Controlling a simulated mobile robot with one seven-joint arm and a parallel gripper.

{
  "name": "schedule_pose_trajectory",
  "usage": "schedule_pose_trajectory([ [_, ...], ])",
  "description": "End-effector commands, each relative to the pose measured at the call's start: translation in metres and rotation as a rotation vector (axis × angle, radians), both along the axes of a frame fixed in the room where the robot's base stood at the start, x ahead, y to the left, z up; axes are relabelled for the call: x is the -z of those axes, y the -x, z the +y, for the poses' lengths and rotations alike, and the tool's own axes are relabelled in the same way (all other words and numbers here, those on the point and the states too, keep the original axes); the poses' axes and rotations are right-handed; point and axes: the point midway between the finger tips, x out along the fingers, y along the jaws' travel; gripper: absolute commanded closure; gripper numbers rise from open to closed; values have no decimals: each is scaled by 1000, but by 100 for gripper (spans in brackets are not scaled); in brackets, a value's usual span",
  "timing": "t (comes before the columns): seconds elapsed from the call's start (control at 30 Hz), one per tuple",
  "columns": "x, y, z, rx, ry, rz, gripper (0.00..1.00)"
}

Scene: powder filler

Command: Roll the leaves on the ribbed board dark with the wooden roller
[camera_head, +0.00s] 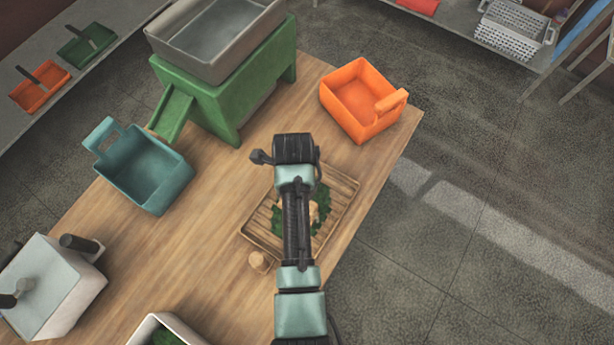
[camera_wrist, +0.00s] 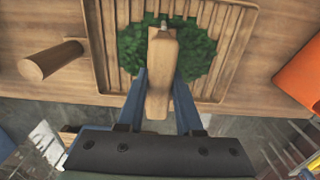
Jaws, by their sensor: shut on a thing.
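The ribbed board (camera_head: 258,238) lies on the table under my arm, its wooden ribs and rim visible. A patch of leaves (camera_head: 324,199) lies on its middle, partly hidden by my arm. In the wrist view the leaves (camera_wrist: 200,62) are mid to dark green on the ribbed board (camera_wrist: 234,40). My gripper (camera_wrist: 160,82) is shut on a pale wooden piece, apparently the wooden roller (camera_wrist: 160,65), with a small metal bit at its far end. It is over the leaves; whether it touches them I cannot tell.
A short wooden cylinder (camera_head: 259,262) is beside the board's near left corner. An orange bin (camera_head: 350,100) stands beyond the board, a teal bin (camera_head: 150,175) at left, a green stand (camera_head: 215,105) with grey tray behind. A white box (camera_head: 60,290) stands front left. The table middle is clear.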

Motion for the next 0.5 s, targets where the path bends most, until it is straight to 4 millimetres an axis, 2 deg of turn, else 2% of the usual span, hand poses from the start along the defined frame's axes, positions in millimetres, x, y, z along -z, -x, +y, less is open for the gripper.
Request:
schedule_pose_trajectory([
  [0.03, -5, 7, 5, -2, 0, 1, 100],
  [0.5, -5, 60, 43, -3, 1, 1, 100],
])
